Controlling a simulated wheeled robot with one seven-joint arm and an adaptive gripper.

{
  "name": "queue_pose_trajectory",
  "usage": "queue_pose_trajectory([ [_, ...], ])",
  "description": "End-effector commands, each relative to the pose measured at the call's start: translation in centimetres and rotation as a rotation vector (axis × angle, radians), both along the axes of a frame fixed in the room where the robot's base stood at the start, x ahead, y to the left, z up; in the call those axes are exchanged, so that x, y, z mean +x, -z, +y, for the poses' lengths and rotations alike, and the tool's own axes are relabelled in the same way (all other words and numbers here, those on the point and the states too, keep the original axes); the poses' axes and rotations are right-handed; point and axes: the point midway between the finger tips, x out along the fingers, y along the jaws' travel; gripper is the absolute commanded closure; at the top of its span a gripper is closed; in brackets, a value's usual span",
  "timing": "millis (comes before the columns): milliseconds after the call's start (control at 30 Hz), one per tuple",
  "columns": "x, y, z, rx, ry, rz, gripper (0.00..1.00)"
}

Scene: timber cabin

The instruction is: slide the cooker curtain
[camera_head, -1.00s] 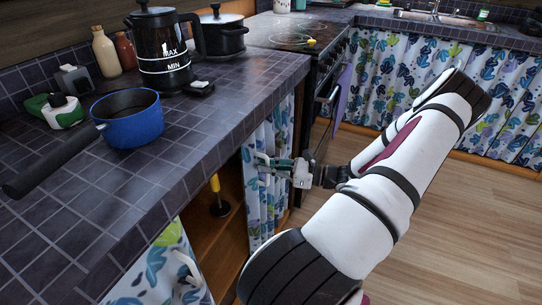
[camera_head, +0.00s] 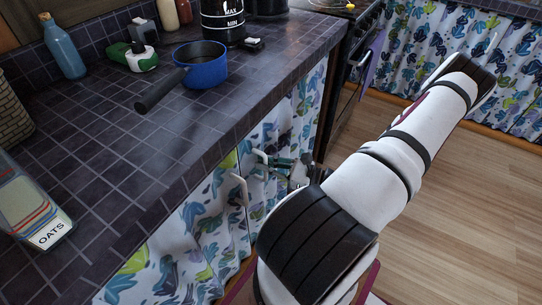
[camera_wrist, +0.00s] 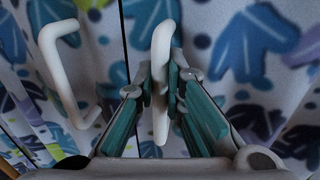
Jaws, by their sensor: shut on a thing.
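The cooker curtain (camera_head: 303,118), white with blue and green leaves, hangs under the counter beside the cooker. My gripper (camera_head: 263,158) is at its left edge. In the wrist view my gripper (camera_wrist: 161,78) is shut on the curtain's white handle (camera_wrist: 162,45), with a teal finger on each side. A second leaf-patterned curtain (camera_head: 182,248) hangs to the left, with its own white handle (camera_head: 240,190), which also shows in the wrist view (camera_wrist: 62,75). The two curtain edges meet or nearly meet; only a thin dark line shows between them.
The tiled counter (camera_head: 120,165) overhangs the curtains. On it are a blue pan (camera_head: 208,72), a kettle (camera_head: 222,25), a blue bottle (camera_head: 63,48) and an oats box (camera_head: 35,205). The cooker (camera_head: 345,85) stands beyond. The wooden floor (camera_head: 470,190) at right is clear.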

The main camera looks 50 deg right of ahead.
Motion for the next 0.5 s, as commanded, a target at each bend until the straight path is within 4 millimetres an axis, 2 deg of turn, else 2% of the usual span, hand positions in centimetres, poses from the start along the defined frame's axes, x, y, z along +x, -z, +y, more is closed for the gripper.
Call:
queue_pose_trajectory([
  [400, -0.12, 0.09, 0.82, 0.003, -0.011, 0.002, 1.0],
  [433, -0.13, 0.1, 0.84, 0.004, -0.011, 0.002, 0.83],
  [500, -0.1, 0.08, 0.82, 0.005, -0.01, 0.002, 0.69],
])
